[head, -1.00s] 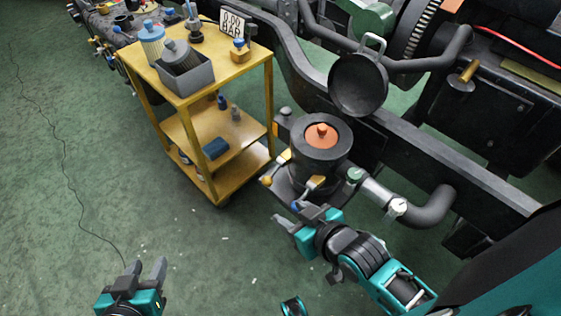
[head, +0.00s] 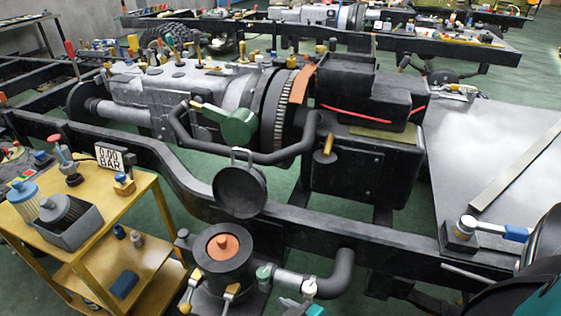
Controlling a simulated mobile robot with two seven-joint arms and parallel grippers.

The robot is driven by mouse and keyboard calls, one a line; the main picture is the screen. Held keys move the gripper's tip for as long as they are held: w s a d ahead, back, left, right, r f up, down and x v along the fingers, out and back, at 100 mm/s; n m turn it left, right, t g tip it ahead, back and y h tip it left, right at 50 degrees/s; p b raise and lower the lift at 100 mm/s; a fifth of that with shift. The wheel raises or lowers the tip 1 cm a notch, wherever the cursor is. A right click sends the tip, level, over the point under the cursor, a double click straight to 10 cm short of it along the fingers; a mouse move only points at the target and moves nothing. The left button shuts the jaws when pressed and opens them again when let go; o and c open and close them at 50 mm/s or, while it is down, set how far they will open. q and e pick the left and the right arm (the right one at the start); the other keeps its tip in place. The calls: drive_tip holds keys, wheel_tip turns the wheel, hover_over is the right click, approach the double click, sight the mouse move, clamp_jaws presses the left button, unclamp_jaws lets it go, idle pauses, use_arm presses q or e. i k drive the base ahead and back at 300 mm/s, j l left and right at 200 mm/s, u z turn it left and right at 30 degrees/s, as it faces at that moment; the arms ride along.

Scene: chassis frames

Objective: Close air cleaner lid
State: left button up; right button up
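The air cleaner is a black round canister (head: 205,268) with an orange wing-nut-like centre (head: 223,245) in its open top, low in the head view. Its lid (head: 240,191), a dark shallow round pan with a loop handle at the top, stands tilted up behind the canister, open. Latches with yellow tabs (head: 231,292) hang on the canister's side. A small teal and grey part of my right gripper (head: 303,307) shows at the bottom edge, right of the canister and apart from the lid. Its fingers are mostly cut off. My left gripper is out of view.
A yellow cart (head: 128,225) at the left holds a grey bin (head: 75,228) with filters and a 0.00 BAR display (head: 109,157). A dark hose (head: 338,275) runs right from the canister. The chassis rail (head: 350,236) and engine (head: 190,95) lie behind.

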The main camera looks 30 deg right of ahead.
sight(240, 191)
drive_tip(key=z, duration=0.8)
